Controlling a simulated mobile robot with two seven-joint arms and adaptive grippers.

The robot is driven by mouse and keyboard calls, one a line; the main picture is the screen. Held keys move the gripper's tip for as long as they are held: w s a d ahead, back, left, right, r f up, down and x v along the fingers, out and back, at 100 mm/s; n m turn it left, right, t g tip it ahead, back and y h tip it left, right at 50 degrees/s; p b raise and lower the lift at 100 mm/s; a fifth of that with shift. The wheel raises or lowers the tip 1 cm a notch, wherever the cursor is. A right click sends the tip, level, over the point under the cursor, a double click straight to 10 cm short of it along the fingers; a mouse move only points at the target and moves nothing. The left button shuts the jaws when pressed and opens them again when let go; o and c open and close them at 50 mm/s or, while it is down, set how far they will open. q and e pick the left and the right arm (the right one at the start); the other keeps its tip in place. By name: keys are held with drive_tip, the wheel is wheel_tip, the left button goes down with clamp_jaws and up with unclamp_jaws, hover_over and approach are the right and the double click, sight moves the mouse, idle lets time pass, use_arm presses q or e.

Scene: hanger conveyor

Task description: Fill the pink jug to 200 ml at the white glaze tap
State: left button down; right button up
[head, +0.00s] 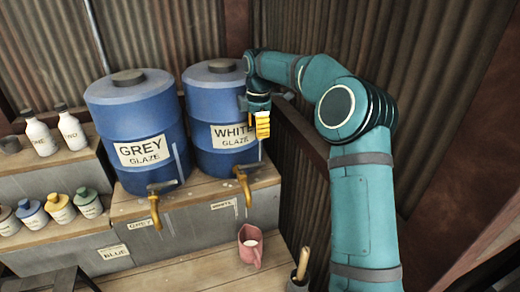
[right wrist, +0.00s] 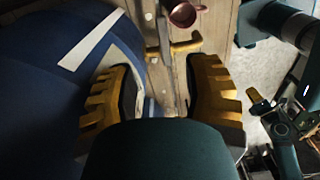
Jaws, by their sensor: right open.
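The pink jug (head: 248,258) stands upright on the lower wooden ledge, below and a little right of the white glaze tap (head: 243,186). Something white shows inside it; I cannot read its level. The jug also shows at the top of the right wrist view (right wrist: 183,14). The brass tap sits at the foot of the blue barrel labelled WHITE GLAZE (head: 219,100). My right gripper (head: 262,126) is open and empty, beside the barrel's right side and above the tap. A yellow-tipped part, seemingly my left gripper (right wrist: 256,96), shows small in the right wrist view; its jaws are unclear.
The GREY GLAZE barrel (head: 135,110) with its own brass tap (head: 154,208) stands to the left. Several bottles sit on the left shelves. A dark pot (head: 298,284) with a wooden handle stands right of the jug. The corrugated wall is close on the right.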

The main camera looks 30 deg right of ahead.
sight(260, 163)
drive_tip(key=f, duration=1.2)
drive_tip(key=shift+s+d+f+b, duration=0.1)
drive_tip(key=shift+s+f+b, duration=0.1)
drive_tip(key=shift+s+b, duration=0.1)
clamp_jaws()
